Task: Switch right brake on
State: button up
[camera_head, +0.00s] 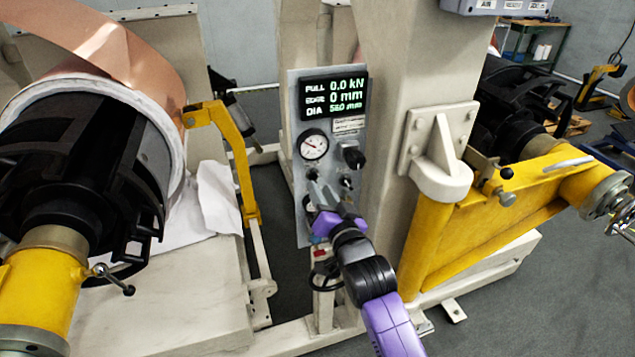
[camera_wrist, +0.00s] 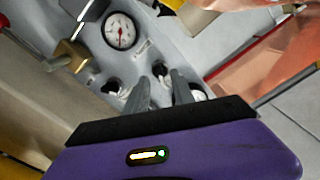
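A grey control panel (camera_head: 300,120) on the machine frame carries two small black switches below a round gauge. In the head view the right switch (camera_head: 345,182) is partly visible, and the left switch (camera_head: 312,174) is close to my gripper's fingers. My purple gripper (camera_head: 328,190) is in front of the lower panel. In the wrist view my gripper (camera_wrist: 160,78) has its two grey fingers apart, with one black switch (camera_wrist: 160,71) showing in the gap. Another switch (camera_wrist: 112,85) lies to the left, outside the fingers. Contact cannot be told. The switch labels are too small to read.
The panel's lit display (camera_head: 333,96) reads 0.0 kN, 0 mm and 560 mm. A pressure gauge (camera_head: 314,145) and a black knob (camera_head: 353,157) are above the switches. A copper roll (camera_head: 130,60) and a yellow arm (camera_head: 235,150) stand left; a beige column (camera_head: 400,60) stands right.

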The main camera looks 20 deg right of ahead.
aim_at(315, 179)
jog(key=w, duration=0.3)
jog(key=shift+w, duration=0.15)
grip_shut()
jog(key=shift+n, duration=0.3)
jog(key=n, duration=1.1)
jog(key=shift+n, duration=0.3)
dwell(0.4)
